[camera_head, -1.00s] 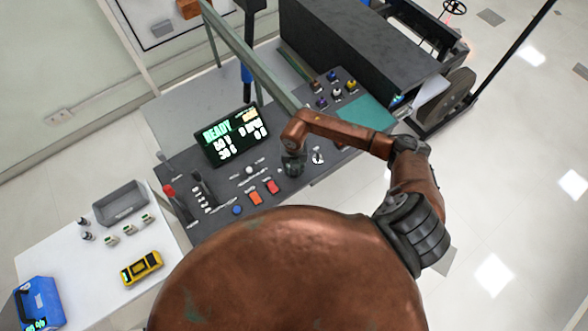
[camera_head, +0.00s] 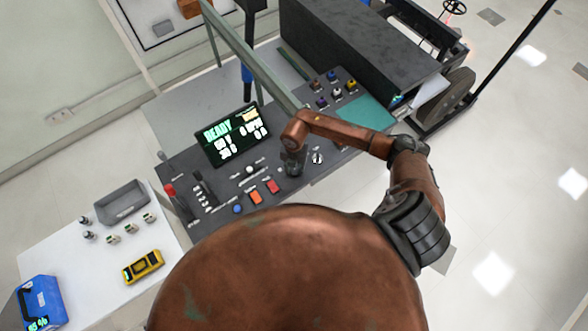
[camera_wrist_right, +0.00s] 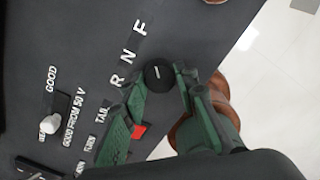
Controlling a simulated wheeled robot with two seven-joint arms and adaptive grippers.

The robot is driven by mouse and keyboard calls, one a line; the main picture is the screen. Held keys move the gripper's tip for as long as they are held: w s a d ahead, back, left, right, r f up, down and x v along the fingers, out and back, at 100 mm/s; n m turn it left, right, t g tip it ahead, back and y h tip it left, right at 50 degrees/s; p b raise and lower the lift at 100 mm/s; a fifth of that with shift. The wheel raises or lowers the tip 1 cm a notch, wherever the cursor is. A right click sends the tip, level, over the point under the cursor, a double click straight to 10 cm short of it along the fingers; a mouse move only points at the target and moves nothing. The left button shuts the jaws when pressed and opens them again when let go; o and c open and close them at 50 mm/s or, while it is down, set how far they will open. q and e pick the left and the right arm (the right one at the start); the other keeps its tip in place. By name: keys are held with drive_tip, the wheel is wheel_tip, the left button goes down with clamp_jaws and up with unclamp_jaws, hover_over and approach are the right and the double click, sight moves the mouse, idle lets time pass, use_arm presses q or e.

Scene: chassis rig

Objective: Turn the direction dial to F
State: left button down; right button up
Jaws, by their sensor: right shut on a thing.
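The direction dial (camera_wrist_right: 158,76) is a round black knob with a short white mark, beside the white letters R, N and F on the dark panel. Which letter the mark points at is hard to tell. My right gripper (camera_wrist_right: 161,82) has its green fingers on two sides of the dial and is shut on it. In the head view my right gripper (camera_head: 294,165) reaches down to the control panel (camera_head: 325,178) and hides the dial. My left gripper is not in view.
A lit screen (camera_head: 233,135) reading READY stands behind. A white-marked round control (camera_head: 317,158) is close on the right. Red (camera_head: 273,186) and orange (camera_head: 255,198) buttons are in front. In the wrist view a white-knobbed switch (camera_wrist_right: 50,124) lies left.

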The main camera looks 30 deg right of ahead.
sight(294, 170)
drive_tip(key=o, duration=1.2)
drive_tip(key=shift+c, duration=0.2)
drive_tip(key=shift+r, duration=0.1)
wheel_tip(294, 170, up, 12)
